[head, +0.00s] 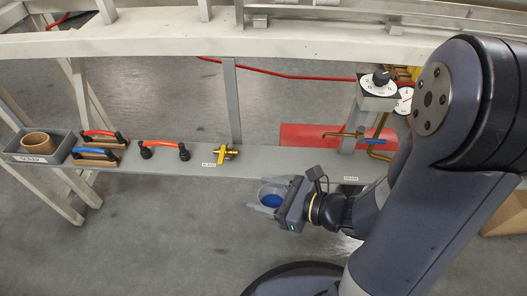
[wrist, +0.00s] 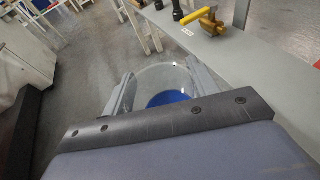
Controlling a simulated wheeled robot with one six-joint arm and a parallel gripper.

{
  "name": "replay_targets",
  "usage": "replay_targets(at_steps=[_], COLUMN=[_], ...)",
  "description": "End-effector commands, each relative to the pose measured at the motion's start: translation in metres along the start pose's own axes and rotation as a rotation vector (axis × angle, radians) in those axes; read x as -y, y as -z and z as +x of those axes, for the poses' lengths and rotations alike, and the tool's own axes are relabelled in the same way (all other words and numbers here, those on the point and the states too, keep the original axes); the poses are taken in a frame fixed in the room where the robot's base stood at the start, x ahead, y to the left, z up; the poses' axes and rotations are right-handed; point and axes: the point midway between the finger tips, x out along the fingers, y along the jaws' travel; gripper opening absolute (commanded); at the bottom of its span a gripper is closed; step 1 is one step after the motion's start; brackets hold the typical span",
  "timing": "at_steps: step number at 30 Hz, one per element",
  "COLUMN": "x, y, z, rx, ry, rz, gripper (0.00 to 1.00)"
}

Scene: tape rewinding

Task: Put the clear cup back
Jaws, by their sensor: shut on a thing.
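My gripper (head: 266,203) is shut on the clear cup (head: 270,190), in front of the grey shelf's front edge. The cup is see-through, with blue showing inside it. In the wrist view the cup (wrist: 162,76) sits between the two fingers of my gripper (wrist: 160,85), with the blue low in it. The gripper body hides the cup's lower part there. The grey shelf (head: 265,163) runs behind the cup, with small white labels on it. A brass tap with a blue handle (head: 372,141) stands over the shelf to the right of the cup.
A yellow-handled brass valve (head: 226,153) lies on the shelf, also in the wrist view (wrist: 203,20). Further left are an orange handle (head: 165,144), a blue handle (head: 95,153) and a grey bin (head: 15,148) marked SCRAP. A dial (head: 379,84) stands at right. The shelf between valve and tap is clear.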

Motion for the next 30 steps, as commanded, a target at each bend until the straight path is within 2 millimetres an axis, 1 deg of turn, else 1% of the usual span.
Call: replay_targets(at_steps=[12, 15, 18, 21, 25, 28, 30], x=[0.099, 0.121, 0.139, 0.150, 0.156, 0.156, 0.156], y=[-0.010, -0.013, -0.015, -0.017, -0.017, -0.007, 0.003], z=[0.040, 0.049, 0.055, 0.060, 0.062, 0.065, 0.068], rx=[0.001, 0.001, 0.000, 0.000, -0.001, -0.001, -0.001], ry=[0.000, 0.000, 0.001, 0.001, 0.001, 0.000, 0.001], rz=[-0.003, -0.002, -0.001, -0.001, 0.001, 0.003, 0.004], gripper=[0.29, 0.29, 0.29, 0.29, 0.29, 0.29, 0.29])
